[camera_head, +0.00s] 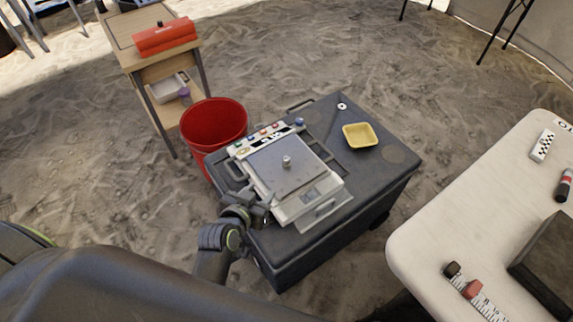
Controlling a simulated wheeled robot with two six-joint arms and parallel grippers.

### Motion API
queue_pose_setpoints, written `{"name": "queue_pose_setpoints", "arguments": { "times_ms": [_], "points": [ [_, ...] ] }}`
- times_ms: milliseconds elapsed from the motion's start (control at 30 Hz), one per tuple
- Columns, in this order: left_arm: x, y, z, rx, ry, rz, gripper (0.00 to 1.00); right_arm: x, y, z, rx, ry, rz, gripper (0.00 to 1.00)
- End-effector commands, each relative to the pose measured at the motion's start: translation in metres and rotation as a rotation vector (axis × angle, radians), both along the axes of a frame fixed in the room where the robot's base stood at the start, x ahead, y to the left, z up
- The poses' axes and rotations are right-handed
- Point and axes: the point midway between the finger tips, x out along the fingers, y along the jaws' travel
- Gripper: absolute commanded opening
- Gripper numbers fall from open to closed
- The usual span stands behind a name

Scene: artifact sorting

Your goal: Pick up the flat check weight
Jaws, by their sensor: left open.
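A small flat pale disc with a dark centre (341,106), which looks like the flat check weight, lies near the far edge of the dark case's top (375,185). A small knobbed metal weight (287,161) stands on the plate of the grey scale (330,190) on the same case. My left gripper (263,217) is beside the scale's near left corner, well apart from the flat disc. It is open, and I see nothing in it. Its fingertips are small and partly hard to make out. My right gripper is out of view.
A yellow tray (360,135) sits right of the disc. Small coloured items line the scale's back edge. A red bucket (213,125) stands left of the case. A white table (435,225) is at right, and a wooden stand with a red box (164,36) is behind.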

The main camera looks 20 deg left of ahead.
Motion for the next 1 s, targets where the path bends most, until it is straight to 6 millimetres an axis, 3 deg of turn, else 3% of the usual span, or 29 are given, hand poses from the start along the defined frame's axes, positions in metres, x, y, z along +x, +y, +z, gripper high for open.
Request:
{"name": "queue_pose_setpoints", "arguments": {
  "times_ms": [33, 167, 667, 1000],
  "points": [
    [0.007, -0.002, 0.016, -0.001, -0.049, 0.004, 0.45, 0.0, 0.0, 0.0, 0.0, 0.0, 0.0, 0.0],
    [0.021, -0.005, 0.029, 0.003, -0.102, 0.005, 0.45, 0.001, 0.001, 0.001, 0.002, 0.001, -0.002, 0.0],
    [0.107, -0.012, -0.009, 0.006, -0.101, 0.005, 0.45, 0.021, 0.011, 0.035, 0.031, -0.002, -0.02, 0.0],
    [0.127, -0.014, -0.019, 0.003, -0.099, 0.007, 0.45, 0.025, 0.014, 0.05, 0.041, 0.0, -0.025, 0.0]
  ]
}}
